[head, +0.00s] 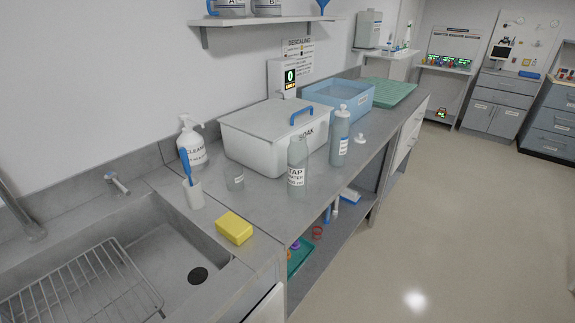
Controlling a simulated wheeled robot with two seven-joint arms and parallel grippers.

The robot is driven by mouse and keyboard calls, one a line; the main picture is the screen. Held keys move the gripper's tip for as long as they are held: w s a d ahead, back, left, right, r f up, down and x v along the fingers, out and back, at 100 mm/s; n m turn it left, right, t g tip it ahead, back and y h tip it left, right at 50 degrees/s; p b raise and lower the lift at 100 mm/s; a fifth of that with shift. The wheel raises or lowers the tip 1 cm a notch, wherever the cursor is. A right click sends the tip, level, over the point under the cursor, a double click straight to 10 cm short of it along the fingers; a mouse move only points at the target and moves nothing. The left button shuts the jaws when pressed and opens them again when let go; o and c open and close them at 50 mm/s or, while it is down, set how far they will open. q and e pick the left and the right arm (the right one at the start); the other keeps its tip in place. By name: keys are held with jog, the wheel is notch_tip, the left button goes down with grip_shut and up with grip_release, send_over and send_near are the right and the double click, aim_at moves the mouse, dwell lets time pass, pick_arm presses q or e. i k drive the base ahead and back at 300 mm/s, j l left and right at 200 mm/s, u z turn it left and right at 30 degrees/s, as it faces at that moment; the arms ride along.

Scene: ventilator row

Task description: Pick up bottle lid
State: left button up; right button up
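A small white bottle lid (360,139) lies on the grey counter, just right of a grey-blue bottle (340,138) that has a pale cap on top. A clear bottle labelled TAP WATER (297,178) stands upright nearer the counter's front edge, and no lid shows on its neck. Neither of my grippers is in view.
A white SOAK tub (255,145) with a blue-handled lid stands behind the bottles. A blue bin (345,98) and green mat (388,92) are farther along. The floor at right is clear.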

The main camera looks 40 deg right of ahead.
aim_at(361, 139)
jog(key=z, duration=1.7)
jog(key=i+l+u, duration=0.95)
jog(key=l, duration=0.15)
jog(key=i+l+u, duration=0.25)
jog(key=l+u, duration=0.25)
jog(key=l, duration=0.25)
jog(key=i+l+u, duration=0.1)
jog(key=l+u, duration=0.4)
jog(key=l, duration=0.3)
jog(key=l+u, duration=0.45)
jog(key=l, duration=0.45)
jog(key=k+l+u, duration=0.2)
jog(key=l+u, duration=0.3)
jog(key=l, duration=0.3)
jog(key=k+l+u, duration=0.3)
jog(key=l+u, duration=0.15)
jog(key=l, duration=0.35)
